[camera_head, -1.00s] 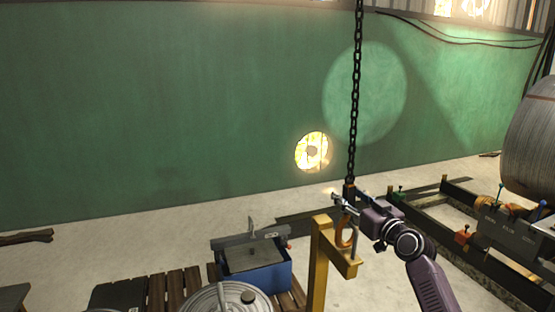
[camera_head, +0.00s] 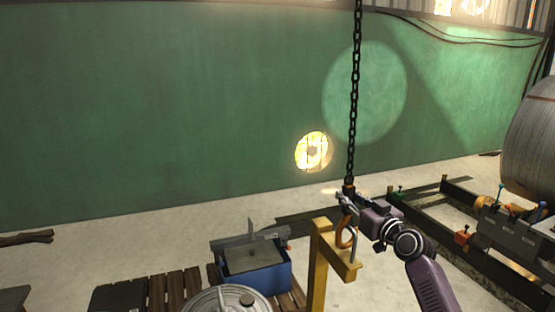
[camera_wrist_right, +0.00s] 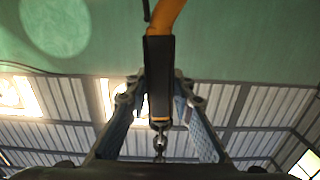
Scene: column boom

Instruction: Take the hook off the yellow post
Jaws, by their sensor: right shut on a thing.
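The orange hook (camera_head: 345,232) hangs from a dark block at the bottom of a black chain (camera_head: 353,110). The yellow post (camera_head: 318,265) stands below, with a short arm and an upright grey pin. The hook's bend is at the pin, just above the post's arm; I cannot tell exactly how they touch. My right gripper (camera_head: 348,200) is shut on the hook's dark upper block. In the right wrist view the black block sits between the two fingers (camera_wrist_right: 160,105), with the orange hook (camera_wrist_right: 168,15) at the top. My left gripper is not in view.
A blue box (camera_head: 265,275) and a round metal lid (camera_head: 225,302) stand left of the post on wooden pallets. A dark rail frame (camera_head: 425,205) and a large cylinder (camera_head: 535,140) are at right. A green wall (camera_head: 150,110) is behind open floor.

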